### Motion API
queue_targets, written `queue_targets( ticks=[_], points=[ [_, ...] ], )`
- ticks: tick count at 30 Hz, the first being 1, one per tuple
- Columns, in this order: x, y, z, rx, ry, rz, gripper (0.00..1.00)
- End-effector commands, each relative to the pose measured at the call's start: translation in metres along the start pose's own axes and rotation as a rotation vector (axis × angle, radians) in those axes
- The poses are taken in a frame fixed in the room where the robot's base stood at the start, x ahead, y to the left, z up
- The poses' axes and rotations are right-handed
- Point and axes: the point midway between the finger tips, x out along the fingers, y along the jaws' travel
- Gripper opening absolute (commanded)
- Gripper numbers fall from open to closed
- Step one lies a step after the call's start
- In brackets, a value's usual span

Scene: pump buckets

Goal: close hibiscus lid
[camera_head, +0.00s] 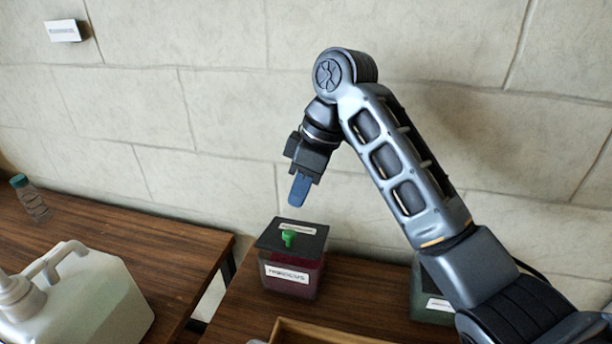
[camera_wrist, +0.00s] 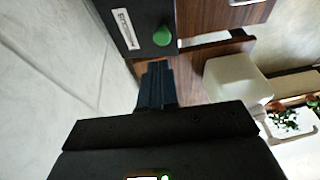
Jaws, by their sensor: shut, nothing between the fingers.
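The hibiscus bucket (camera_head: 290,276) is a clear box with dark red contents and a white label reading HIBISCUS. It stands on the right wooden table near the wall. Its black lid (camera_head: 312,241) lies over the top, with a green knob (camera_head: 288,238) and a small white label. I cannot tell whether the lid is fully seated. My gripper (camera_head: 297,202) is shut and empty, pointing down above the back of the bucket and apart from it. In the wrist view, the blue fingers (camera_wrist: 156,72) are together, and the lid (camera_wrist: 138,18) with its green knob (camera_wrist: 163,36) shows beyond them.
A second, dark green bucket (camera_head: 428,302) stands to the right, partly behind my arm. A wooden tray (camera_head: 300,334) is at the front edge. A white jug (camera_head: 85,305) and a small bottle (camera_head: 32,200) stand on the left table (camera_head: 160,235). A gap separates the tables. The wall is close behind.

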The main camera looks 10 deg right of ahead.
Motion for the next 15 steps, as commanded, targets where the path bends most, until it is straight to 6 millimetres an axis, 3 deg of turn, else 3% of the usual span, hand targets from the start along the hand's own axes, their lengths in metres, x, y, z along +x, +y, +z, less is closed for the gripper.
queue_targets(
  ticks=[7, 15],
  points=[
    [0.041, -0.003, 0.006, 0.003, -0.002, -0.001, 0.00],
    [0.060, -0.005, 0.010, 0.001, 0.001, 0.000, 0.00]
  ],
)
